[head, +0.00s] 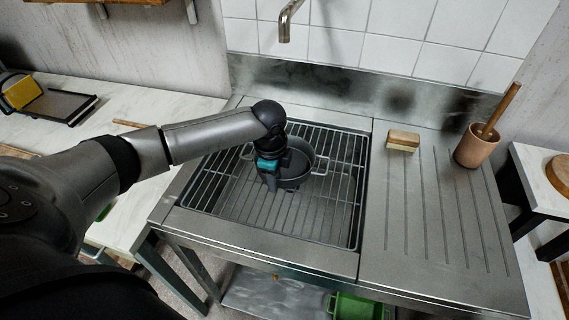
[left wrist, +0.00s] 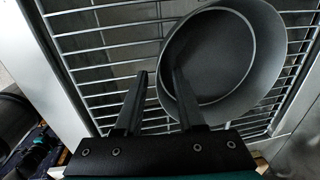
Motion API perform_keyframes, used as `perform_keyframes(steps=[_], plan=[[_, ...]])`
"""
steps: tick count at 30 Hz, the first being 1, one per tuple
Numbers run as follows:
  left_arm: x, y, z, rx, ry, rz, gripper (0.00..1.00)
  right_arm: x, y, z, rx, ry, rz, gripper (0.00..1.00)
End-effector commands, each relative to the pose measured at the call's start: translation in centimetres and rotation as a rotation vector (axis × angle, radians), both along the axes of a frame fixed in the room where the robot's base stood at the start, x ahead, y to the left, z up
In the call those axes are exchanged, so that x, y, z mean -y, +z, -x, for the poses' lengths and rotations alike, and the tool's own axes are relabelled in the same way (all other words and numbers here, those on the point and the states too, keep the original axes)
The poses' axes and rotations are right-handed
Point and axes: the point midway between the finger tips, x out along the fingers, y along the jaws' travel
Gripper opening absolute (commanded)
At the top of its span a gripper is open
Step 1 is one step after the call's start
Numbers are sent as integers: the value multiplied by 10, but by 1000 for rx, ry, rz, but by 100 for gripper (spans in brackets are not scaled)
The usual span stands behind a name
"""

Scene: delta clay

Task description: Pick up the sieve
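A dark grey round bowl-shaped vessel with side handles, which I take as the sieve (head: 304,158), sits on the wire rack (head: 335,225) over the sink. No holes can be made out in it. The sieve also shows in the left wrist view (left wrist: 235,50), with its open top towards the camera. My left gripper (head: 270,184) points down at the sieve's near left side and hides part of it. In the left wrist view the gripper (left wrist: 160,90) has its fingers apart, one beside the rim and one overlapping the bowl. Contact cannot be told. My right gripper is not in view.
A tap (head: 287,25) hangs over the back of the sink. On the ribbed drainboard (head: 440,230) at right stand a brush-like block (head: 403,141) and a brown cup (head: 474,148) with a wooden handle in it. A green bin (head: 358,307) is below.

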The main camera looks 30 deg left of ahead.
Motion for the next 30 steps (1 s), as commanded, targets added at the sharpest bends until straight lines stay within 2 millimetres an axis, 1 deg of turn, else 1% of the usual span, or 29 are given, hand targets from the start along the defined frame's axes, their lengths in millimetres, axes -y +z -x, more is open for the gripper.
perform_keyframes(steps=[2, 12, 13, 30], plan=[[0, 0, 0, 0, 0, 0, 39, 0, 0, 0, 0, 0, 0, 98], [0, 1, 0, 0, 0, 0, 2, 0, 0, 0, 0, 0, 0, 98], [0, 1, 0, 0, 0, 0, 0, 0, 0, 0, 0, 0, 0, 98], [0, 1, 0, 0, 0, 0, 0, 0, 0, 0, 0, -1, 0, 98]])
